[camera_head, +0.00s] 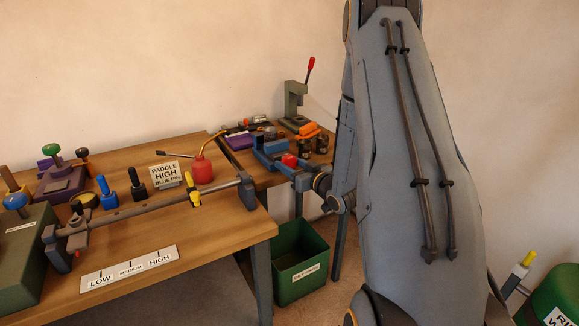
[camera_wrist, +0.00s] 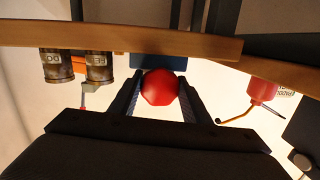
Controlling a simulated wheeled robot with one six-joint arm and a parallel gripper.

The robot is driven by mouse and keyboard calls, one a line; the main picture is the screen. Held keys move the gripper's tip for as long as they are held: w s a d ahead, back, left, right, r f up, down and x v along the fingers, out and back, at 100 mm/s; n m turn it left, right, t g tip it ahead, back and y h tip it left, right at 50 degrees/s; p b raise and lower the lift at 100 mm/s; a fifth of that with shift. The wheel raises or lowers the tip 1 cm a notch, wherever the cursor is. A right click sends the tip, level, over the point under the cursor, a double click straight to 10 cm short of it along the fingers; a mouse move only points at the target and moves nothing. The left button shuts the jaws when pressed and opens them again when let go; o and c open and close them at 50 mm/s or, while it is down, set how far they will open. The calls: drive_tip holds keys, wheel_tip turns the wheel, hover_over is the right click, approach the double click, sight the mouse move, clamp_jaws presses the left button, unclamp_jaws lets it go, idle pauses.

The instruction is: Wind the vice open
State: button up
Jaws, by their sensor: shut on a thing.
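The blue vice (camera_head: 268,150) stands on the wooden bench at the back, near its front edge. A red knob (camera_head: 289,160) shows at its near end. My gripper (camera_head: 300,170) reaches it from the right. In the wrist view the red knob (camera_wrist: 160,88) sits between the two fingers of my gripper (camera_wrist: 160,98), which is shut on it. A blue part of the vice (camera_wrist: 158,63) shows behind the knob. My arm partly hides the right side of the bench, and the opening of the vice jaws cannot be made out.
Dark canisters (camera_head: 322,144) and an orange item (camera_head: 307,129) stand right of the vice. A green press (camera_head: 295,99) with a red-tipped lever is behind. A red oil can (camera_head: 202,170) and labelled card (camera_head: 166,175) stand on the left bench. A green bin (camera_head: 297,262) is below.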

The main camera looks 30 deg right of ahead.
drive_tip(key=n+b, duration=0.1)
drive_tip(key=n, duration=0.3)
drive_tip(key=shift+h+b, duration=0.3)
drive_tip(key=shift+h, duration=0.1)
drive_tip(key=shift+n+h+b, duration=0.5)
drive_tip(key=shift+n+b, duration=0.7)
drive_tip(key=shift+n, duration=1)
drive_tip(key=o, duration=0.7)
drive_tip(key=shift+o, duration=0.2)
drive_tip(key=shift+s, duration=0.15)
drive_tip(key=s+r+b, duration=0.1)
drive_tip(key=s, duration=0.6)
drive_tip(key=shift+s, duration=0.25)
drive_tip(key=shift+s+d, duration=0.1)
drive_tip(key=shift+d, duration=0.05)
